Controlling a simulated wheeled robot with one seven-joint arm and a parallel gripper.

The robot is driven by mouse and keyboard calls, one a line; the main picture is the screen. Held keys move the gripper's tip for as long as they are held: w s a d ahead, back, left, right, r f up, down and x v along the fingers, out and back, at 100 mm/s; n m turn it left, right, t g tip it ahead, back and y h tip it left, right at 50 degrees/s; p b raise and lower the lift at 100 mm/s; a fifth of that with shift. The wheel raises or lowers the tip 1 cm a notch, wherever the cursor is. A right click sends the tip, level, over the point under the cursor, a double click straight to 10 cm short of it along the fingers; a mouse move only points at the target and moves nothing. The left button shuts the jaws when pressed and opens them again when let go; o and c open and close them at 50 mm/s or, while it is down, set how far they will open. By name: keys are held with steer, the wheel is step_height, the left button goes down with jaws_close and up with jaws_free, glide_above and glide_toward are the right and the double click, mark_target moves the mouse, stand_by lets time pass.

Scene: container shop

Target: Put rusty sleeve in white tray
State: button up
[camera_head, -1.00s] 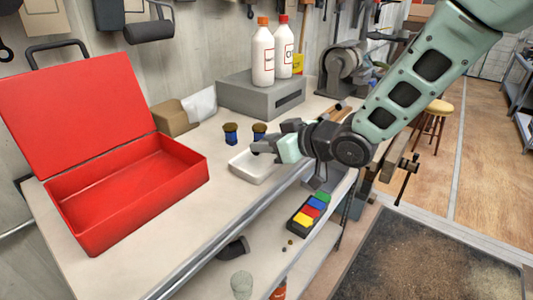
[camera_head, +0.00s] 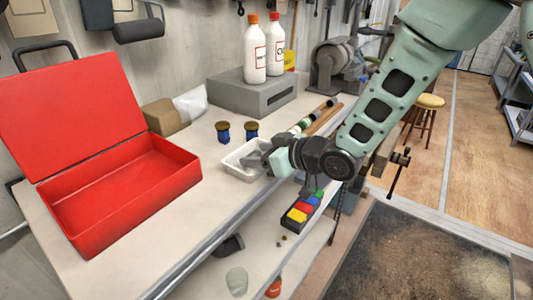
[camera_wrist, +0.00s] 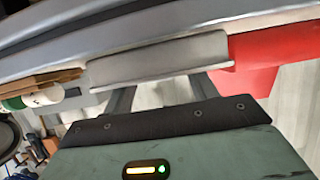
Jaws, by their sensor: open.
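The white tray (camera_head: 238,172) stands on the bench right of the red toolbox, near the front edge. My gripper (camera_head: 260,158) is at the tray's right end and hides part of it. In the wrist view a pale block, probably the tray's side (camera_wrist: 158,58), lies beyond my open fingers (camera_wrist: 160,92). I see nothing held between the fingers. I cannot make out the rusty sleeve in either view; the tray's inside is partly hidden by my gripper.
The open red toolbox (camera_head: 130,185) fills the left of the bench. Two blue spools (camera_head: 223,132) stand behind the tray. A grey block (camera_head: 252,95) with two white bottles is farther back. Rods (camera_head: 325,120) lie to the right. A lower shelf holds colored blocks (camera_head: 300,210).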

steer(key=b+v, duration=0.4)
steer(key=v, duration=0.8)
steer(key=s+d+f+m+g+h, duration=0.1)
steer(key=s+g+h, duration=0.3)
steer(key=s, duration=0.8)
steer(key=s+d+f+m+g+h, duration=0.1)
steer(key=s+d+f+g+h, duration=0.2)
steer(key=s, duration=0.9)
steer(key=f+g+h, duration=0.1)
steer(key=h, duration=0.2)
steer(key=shift+d+f+m, duration=0.15)
steer(key=shift+d+m, duration=0.15)
steer(key=shift+d, duration=0.1)
steer(key=shift+f, duration=0.1)
step_height(320, 180, down, 6)
steer(key=b, duration=0.6)
steer(key=shift+f, duration=0.1)
